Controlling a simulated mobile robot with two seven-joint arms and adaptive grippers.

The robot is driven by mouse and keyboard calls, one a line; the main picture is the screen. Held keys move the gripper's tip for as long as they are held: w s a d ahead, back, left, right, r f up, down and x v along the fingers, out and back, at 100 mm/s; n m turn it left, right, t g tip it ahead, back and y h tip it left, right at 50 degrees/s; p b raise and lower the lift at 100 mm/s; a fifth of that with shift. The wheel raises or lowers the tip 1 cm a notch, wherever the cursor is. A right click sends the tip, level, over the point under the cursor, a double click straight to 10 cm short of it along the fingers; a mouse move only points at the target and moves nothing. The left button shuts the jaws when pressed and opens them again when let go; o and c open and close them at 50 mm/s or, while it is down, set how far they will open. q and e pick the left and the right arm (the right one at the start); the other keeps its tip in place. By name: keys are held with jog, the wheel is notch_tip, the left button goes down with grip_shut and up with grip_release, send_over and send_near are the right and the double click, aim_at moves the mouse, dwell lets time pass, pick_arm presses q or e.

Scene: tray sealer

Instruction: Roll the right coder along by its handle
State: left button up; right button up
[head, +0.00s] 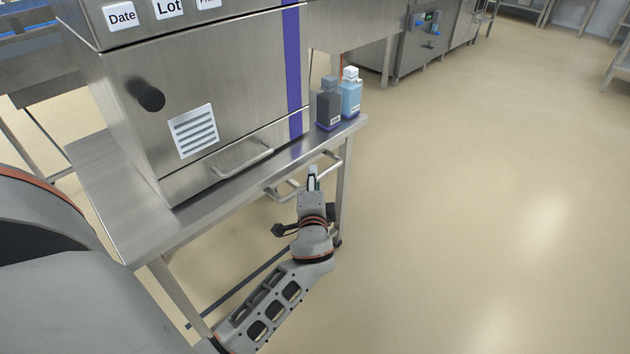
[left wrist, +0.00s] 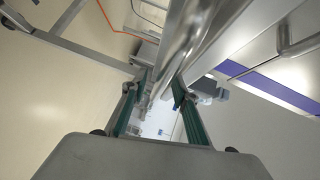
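The coder is a steel box (head: 222,85) with Date and Lot buttons, a black knob and a purple stripe, standing on a steel stand (head: 120,195). A bar handle (head: 331,164) runs below the stand's front edge. My left gripper (head: 313,172) is at this handle, and its fingers overlap the bar. In the left wrist view the two green-padded fingers (left wrist: 161,78) are apart, and a shiny bar (left wrist: 178,50) runs between them. Contact with the bar cannot be told. My right gripper is not in view.
A dark bottle (head: 329,106) and a blue bottle (head: 351,95) stand at the right end of the stand. A small pull handle (head: 243,160) is on the coder's front. Another steel machine (head: 420,45) stands behind. The floor (head: 480,210) to the right is clear.

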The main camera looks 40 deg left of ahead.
pick_arm(q)
jog(key=shift+w, duration=0.1)
grip_shut()
jog(key=shift+a+r, duration=0.1)
jog(key=shift+a, duration=0.2)
jog(key=w+a+p, duration=0.1)
jog(key=a, duration=1.3)
jog(key=shift+p, duration=0.3)
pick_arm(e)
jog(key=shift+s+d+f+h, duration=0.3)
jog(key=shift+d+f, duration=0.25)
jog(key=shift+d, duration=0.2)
pick_arm(q)
jog(key=shift+f, duration=0.2)
